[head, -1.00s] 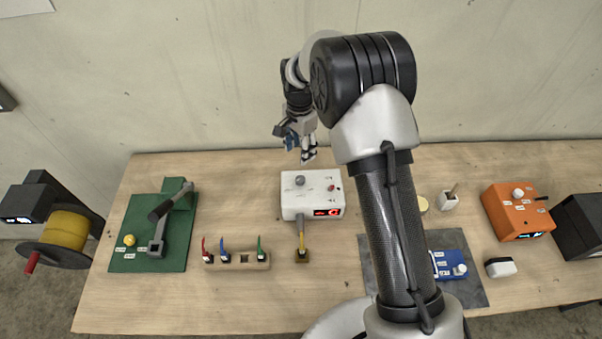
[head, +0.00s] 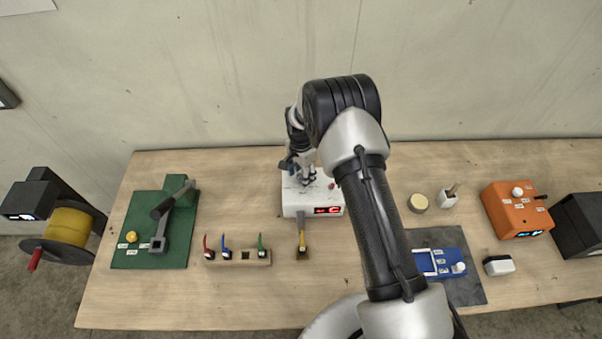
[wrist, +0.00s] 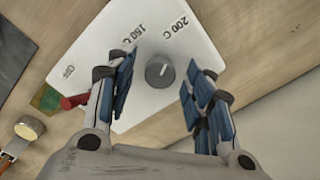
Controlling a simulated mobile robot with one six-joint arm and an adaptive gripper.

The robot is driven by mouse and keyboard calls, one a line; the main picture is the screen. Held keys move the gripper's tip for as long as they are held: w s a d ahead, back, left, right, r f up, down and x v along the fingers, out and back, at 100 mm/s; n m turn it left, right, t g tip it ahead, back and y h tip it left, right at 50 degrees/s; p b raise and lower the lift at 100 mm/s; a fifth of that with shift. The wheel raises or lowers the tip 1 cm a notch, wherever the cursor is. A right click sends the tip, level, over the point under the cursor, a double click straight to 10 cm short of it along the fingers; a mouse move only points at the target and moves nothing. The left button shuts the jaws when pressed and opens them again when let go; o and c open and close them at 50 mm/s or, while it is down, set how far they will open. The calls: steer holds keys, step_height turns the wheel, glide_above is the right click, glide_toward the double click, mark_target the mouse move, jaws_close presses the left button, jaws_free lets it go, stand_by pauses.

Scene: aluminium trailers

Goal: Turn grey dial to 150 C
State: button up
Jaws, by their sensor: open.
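The grey dial (wrist: 160,71) sits on top of a white box (wrist: 144,105) in the wrist view, with its light mark pointing up and slightly right, between the labels 150 C (wrist: 126,32) and 200 C (wrist: 178,27). An OFF label (wrist: 69,71) is at the left. My gripper (wrist: 158,83) is open, its blue-padded fingers on either side of the dial and apart from it. In the head view my gripper (head: 304,177) is over the white box (head: 312,211) and hides the dial.
A red knob (wrist: 73,101) is on the box near my left finger. In the head view, a rack with coloured levers (head: 237,257), a green board (head: 126,257), a blue device (head: 440,262) and an orange box (head: 517,211) stand around. Bare table lies left of the white box.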

steer(key=shift+c, duration=0.6)
steer(key=c, duration=1)
